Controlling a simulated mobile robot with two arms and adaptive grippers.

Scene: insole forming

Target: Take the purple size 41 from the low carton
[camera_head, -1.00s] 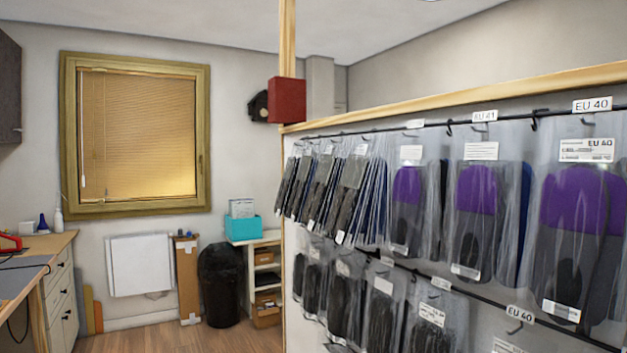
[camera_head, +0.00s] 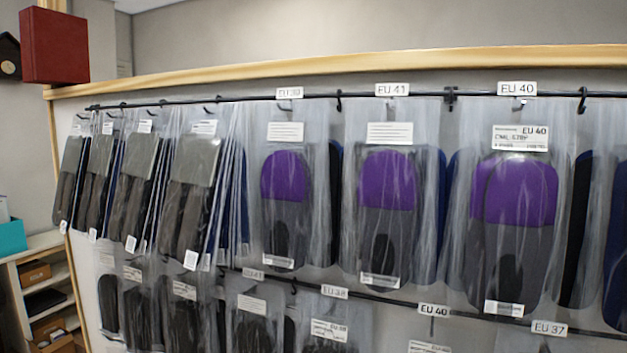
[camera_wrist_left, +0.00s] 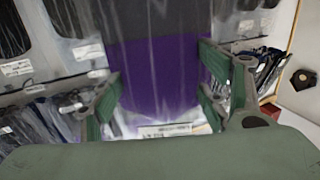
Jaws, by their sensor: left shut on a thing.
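In the left wrist view my left gripper (camera_wrist_left: 163,88) has its green fingers on either side of a clear bag holding a purple and dark grey insole pair (camera_wrist_left: 160,75), and is shut on it. A white label shows at the bag's near end; its size is too blurred to read. In the head view, purple and grey insoles hang in clear bags on the upper rail: one under the EU 41 tag (camera_head: 388,180) and one under EU 40 (camera_head: 514,190). I cannot make out the low carton for certain. Neither gripper shows in the head view.
The hanging rack has a wooden top beam (camera_head: 330,64) and a lower rail (camera_head: 385,297) with dark insoles. Grey insole bags (camera_head: 190,170) hang at the left. A shelf with brown boxes (camera_head: 35,272) stands at the far left. A red box (camera_head: 55,45) is at the beam's end.

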